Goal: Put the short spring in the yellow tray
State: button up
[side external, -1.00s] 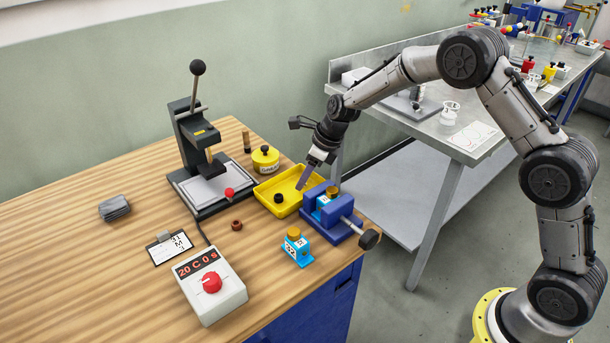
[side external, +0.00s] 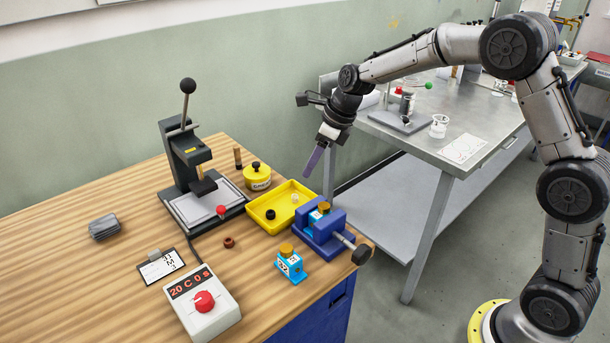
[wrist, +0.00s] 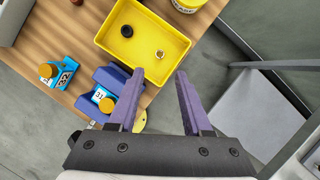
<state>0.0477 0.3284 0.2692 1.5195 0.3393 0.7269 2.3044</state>
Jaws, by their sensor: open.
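The yellow tray (side external: 262,222) sits on the wooden bench, and the wrist view also shows it (wrist: 103,40). A small pale metallic piece (side external: 295,198), which looks like the short spring, lies inside the tray toward its right part; it also shows in the wrist view (wrist: 159,53). It is too small to make out coils. A black ring-like piece (side external: 270,214) lies in the tray apart from it. My gripper (side external: 311,172) is above the tray's right end, clear of it. In the wrist view its purple fingers (wrist: 160,73) are apart with nothing between them.
A blue vise (side external: 322,238) holding a blue block with an orange top stands right of the tray. A similar block (side external: 290,264) stands in front. A yellow container (side external: 257,177) and a lever press (side external: 185,160) are behind and left. The left bench is mostly clear.

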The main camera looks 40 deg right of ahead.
jog(key=s+r+n+h, duration=0.1)
jog(key=s+r+n, duration=0.55)
jog(key=s, duration=0.25)
jog(key=s+r+n, duration=0.5)
jog(key=s+n, duration=0.3)
jog(key=s, duration=0.1)
jog(key=s+d+f+n, duration=0.1)
jog(key=s+n, duration=0.6)
jog(key=s, duration=0.2)
jog(key=s+d+f+n+t+h, duration=0.1)
jog(key=s+n, duration=0.7)
jog(key=shift+s+d+f+t, duration=0.2)
jog(key=shift+s+f+t, duration=0.05)
jog(key=shift+s+t, duration=0.1)
